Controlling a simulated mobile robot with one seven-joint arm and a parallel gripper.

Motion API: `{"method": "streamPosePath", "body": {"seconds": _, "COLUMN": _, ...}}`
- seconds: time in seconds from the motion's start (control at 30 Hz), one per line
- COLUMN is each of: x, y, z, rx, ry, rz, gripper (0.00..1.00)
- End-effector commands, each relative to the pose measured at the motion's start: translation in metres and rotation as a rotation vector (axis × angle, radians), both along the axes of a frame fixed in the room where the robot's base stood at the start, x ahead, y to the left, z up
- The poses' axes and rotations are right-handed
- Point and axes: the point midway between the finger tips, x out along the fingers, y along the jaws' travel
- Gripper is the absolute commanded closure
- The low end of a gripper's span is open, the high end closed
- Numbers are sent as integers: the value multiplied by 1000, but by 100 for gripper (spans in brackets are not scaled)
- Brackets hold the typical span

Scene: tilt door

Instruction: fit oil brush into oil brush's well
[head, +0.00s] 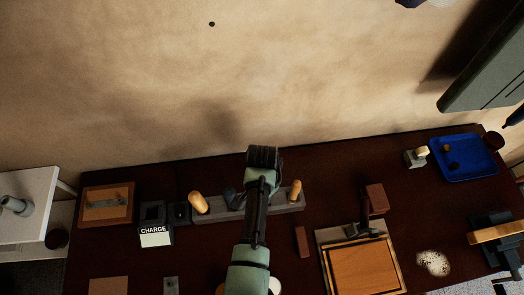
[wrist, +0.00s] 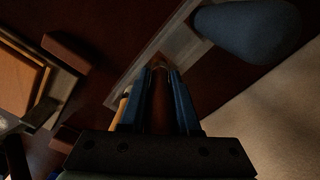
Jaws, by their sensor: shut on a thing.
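My gripper (wrist: 160,100) is shut on a narrow brown piece (wrist: 159,112) seen between its fingers; I take this to be the oil brush, mostly hidden. In the head view my arm hides the fingertips and the held piece. A long grey rack (head: 215,214) lies on the dark table under my arm; it also shows in the wrist view (wrist: 184,46), beyond the fingertips. The oil brush's well cannot be made out; part of the rack is behind my arm.
Wooden handles (head: 198,203) and (head: 295,190) and a blue-grey handle (head: 232,198) stand at the rack. The blue-grey handle looms close in the wrist view (wrist: 248,30). A CHARGE box (head: 155,227) stands left, a framed board (head: 362,262) right, a blue tray (head: 465,160) far right.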

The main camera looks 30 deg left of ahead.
Motion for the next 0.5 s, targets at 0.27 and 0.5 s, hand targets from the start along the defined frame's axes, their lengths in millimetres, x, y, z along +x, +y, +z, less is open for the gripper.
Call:
{"method": "streamPosePath", "body": {"seconds": 0.27, "x": 0, "y": 0, "z": -8, "rx": 0, "ry": 0, "rz": 0, "gripper": 100}}
{"method": "streamPosePath", "body": {"seconds": 0.5, "x": 0, "y": 0, "z": -14, "rx": 0, "ry": 0, "rz": 0, "gripper": 100}}
